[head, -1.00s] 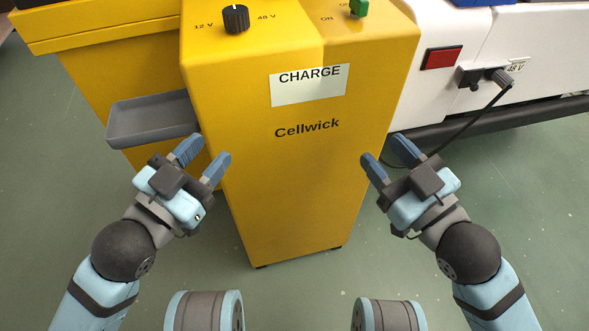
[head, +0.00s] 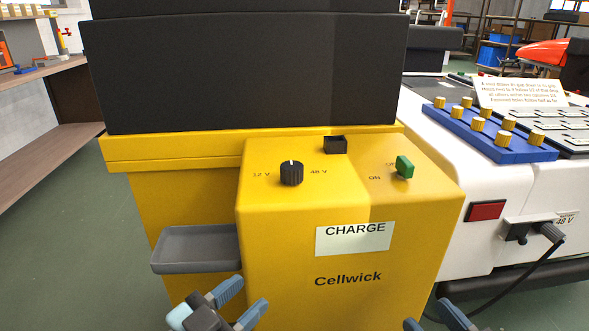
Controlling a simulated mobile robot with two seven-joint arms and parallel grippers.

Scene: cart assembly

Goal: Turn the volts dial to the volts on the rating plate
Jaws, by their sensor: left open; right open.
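The black volts dial (head: 291,173) stands on top of the yellow Cellwick charger (head: 265,235). It sits between the marks 12 V on its left and 48 V on its right, and its white line points away from me, between the two. A small plate (head: 566,218) reading 48 V is on the white cart at the right, above a plugged-in black connector (head: 549,234). My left gripper (head: 246,297) is open and empty, low in front of the charger's left side. My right gripper (head: 432,320) is open at the bottom edge, partly cut off. Both are well below the dial.
A green switch (head: 404,167) marked ON and a black socket (head: 335,145) are also on the charger's top. A grey tray (head: 195,250) juts from its left side. A blue rack of brass knobs (head: 490,132) lies on the cart. A cable hangs at the right.

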